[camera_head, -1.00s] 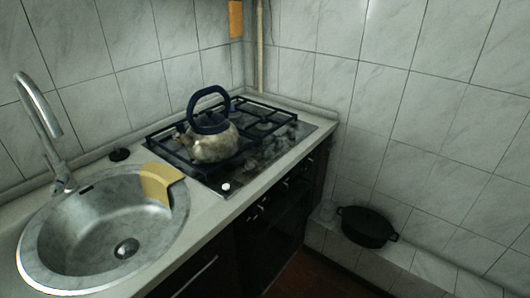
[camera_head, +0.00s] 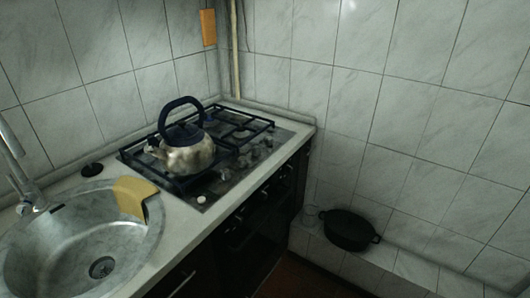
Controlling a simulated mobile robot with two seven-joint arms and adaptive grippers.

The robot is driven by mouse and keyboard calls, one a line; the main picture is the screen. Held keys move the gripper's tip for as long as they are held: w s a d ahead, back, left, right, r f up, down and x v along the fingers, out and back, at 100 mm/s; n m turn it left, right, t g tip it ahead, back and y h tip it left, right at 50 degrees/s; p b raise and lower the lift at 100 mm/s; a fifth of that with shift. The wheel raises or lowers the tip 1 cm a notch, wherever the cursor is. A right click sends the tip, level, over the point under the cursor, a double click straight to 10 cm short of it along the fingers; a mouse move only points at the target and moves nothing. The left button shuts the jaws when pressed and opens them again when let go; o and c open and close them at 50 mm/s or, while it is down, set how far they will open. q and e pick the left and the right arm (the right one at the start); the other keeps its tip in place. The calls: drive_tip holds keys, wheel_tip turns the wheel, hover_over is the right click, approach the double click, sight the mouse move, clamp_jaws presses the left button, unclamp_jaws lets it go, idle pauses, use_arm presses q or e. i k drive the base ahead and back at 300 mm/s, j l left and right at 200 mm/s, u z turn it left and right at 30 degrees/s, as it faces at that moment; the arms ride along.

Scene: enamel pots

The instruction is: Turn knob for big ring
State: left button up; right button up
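A gas hob (camera_head: 220,180) with black grates is set in the counter near the corner. A kettle (camera_head: 187,155) with a dark handle and lid stands on the front left part of the grates. Several small knobs (camera_head: 260,158) run along the hob's right side, dim and hard to tell apart. A white round knob or button (camera_head: 201,200) shows at the hob's near corner. Which knob belongs to the big ring cannot be told. Neither of my grippers is in view.
A round metal sink (camera_head: 60,240) is at lower left with a faucet (camera_head: 18,165) and a yellow cloth or board (camera_head: 132,195) on its rim. A black pot (camera_head: 349,230) stands on a low tiled ledge at right. Dark cabinets lie below the counter.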

sight(241, 163)
drive_tip(key=i+l+z, duration=0.2)
drive_tip(key=i+l, duration=0.4)
drive_tip(key=i+l+u, duration=0.55)
drive_tip(key=i+l, duration=0.05)
drive_tip(key=l, duration=0.05)
